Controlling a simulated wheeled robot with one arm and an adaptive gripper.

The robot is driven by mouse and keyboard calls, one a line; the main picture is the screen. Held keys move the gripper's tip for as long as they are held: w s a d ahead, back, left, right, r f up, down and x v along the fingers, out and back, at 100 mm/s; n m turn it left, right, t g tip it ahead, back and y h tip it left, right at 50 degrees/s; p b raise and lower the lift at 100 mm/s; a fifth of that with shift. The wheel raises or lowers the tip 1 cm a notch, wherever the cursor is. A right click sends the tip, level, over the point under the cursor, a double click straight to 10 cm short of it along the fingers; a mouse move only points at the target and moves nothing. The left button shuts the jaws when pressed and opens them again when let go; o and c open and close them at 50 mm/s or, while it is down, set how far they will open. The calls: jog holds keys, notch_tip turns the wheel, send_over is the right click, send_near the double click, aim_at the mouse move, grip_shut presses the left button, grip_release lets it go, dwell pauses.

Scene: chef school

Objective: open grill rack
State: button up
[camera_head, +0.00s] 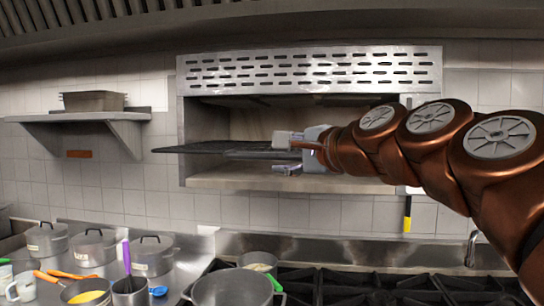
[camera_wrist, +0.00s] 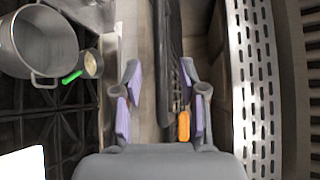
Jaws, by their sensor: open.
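The grill rack (camera_head: 215,149) is a dark, flat grate in the metal grill housing (camera_head: 310,70) on the wall. Its left part sticks out past the front of the housing. My gripper (camera_head: 283,154) is open at the rack's right part, with one finger above the rack's level and one below. In the wrist view, the rack (camera_wrist: 168,60) runs edge-on between the open fingers of my gripper (camera_wrist: 158,90), closer to the right finger. An orange handle (camera_wrist: 183,126) shows beside that finger. Contact cannot be told.
Below are a stove with black grates (camera_head: 350,285) and a large pot (camera_head: 232,288). Lidded pots (camera_head: 94,247) stand on the counter at left. A wall shelf (camera_head: 80,117) holds a metal pan (camera_head: 94,101).

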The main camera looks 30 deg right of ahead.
jog(key=shift+s+d+r, duration=0.15)
jog(key=shift+s+r, duration=0.05)
jog(key=shift+s, duration=1.2)
jog(key=shift+s+d+r, duration=0.1)
jog(key=shift+s+r, duration=0.1)
jog(key=shift+s, duration=1.15)
jog(key=a+f+n+g+y, duration=0.1)
jog(key=a+f+n+g, duration=0.5)
jog(key=f, duration=0.8)
jog(key=a+f+n+g+y, duration=0.1)
jog(key=a+f+n+g, duration=0.2)
jog(key=a+f, duration=0.75)
jog(key=s+d+f+n+g+h, duration=0.2)
jog(key=s+f+n+g, duration=0.7)
jog(key=s+f, duration=1)
notch_tip(320, 180, down, 4)
jog(key=shift+f+n+h, duration=0.15)
jog(key=shift+n+h, duration=0.25)
jog(key=shift+h, duration=0.3)
